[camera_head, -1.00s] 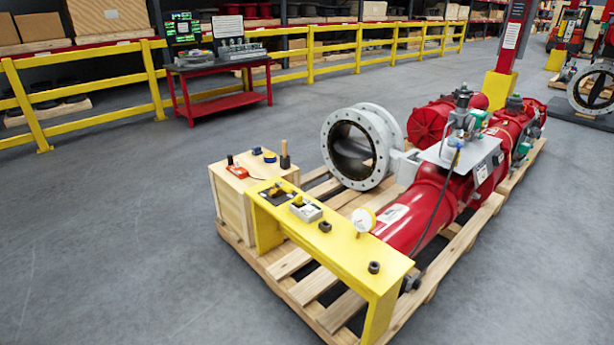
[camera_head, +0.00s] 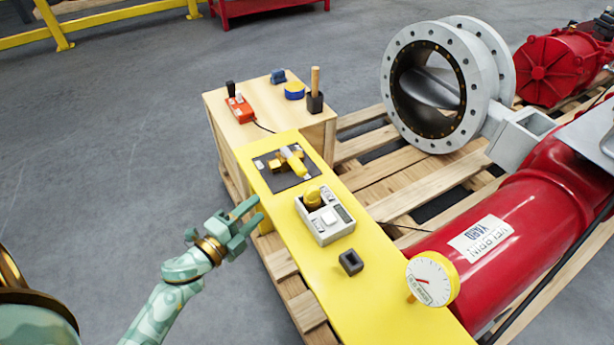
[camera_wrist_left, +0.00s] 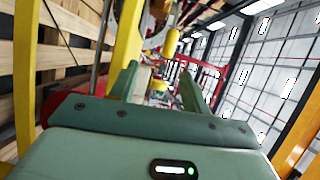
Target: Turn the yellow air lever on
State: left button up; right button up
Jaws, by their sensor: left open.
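The yellow air lever (camera_head: 294,161) sits on a brass-coloured fitting on a dark plate (camera_head: 272,178), on top of the yellow bench (camera_head: 307,272). It lies slantwise across the plate. My left gripper (camera_head: 256,211) is open and empty, just left of the bench edge, apart from the lever and nearer to me. In the left wrist view, its two fingers (camera_wrist_left: 158,86) stand apart with nothing clearly between them. My right gripper is not in view.
A grey box with a yellow knob (camera_head: 324,217), a dark square block (camera_head: 351,262) and a gauge (camera_head: 433,278) are along the bench. A wooden crate (camera_head: 228,123) carries a red controller (camera_head: 239,108) and small items. A red actuator (camera_head: 500,240) is at right. Floor at left is clear.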

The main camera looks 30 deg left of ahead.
pick_arm(q)
jog(key=w+r+m, duration=0.1)
jog(key=w+r, duration=0.1)
jog(key=b, duration=0.2)
send_near(298, 167)
jog(key=w, duration=0.1)
jog(key=w+f, duration=0.1)
jog(key=w, duration=0.1)
jog(key=w+f, duration=0.1)
jog(key=shift+w+a, duration=0.1)
jog(key=shift+w, duration=0.1)
jog(key=w, duration=0.5)
jog(key=shift+w+d+b, duration=0.35)
jog(key=shift+w+d+r, duration=0.1)
jog(key=shift+w, duration=0.35)
grip_shut()
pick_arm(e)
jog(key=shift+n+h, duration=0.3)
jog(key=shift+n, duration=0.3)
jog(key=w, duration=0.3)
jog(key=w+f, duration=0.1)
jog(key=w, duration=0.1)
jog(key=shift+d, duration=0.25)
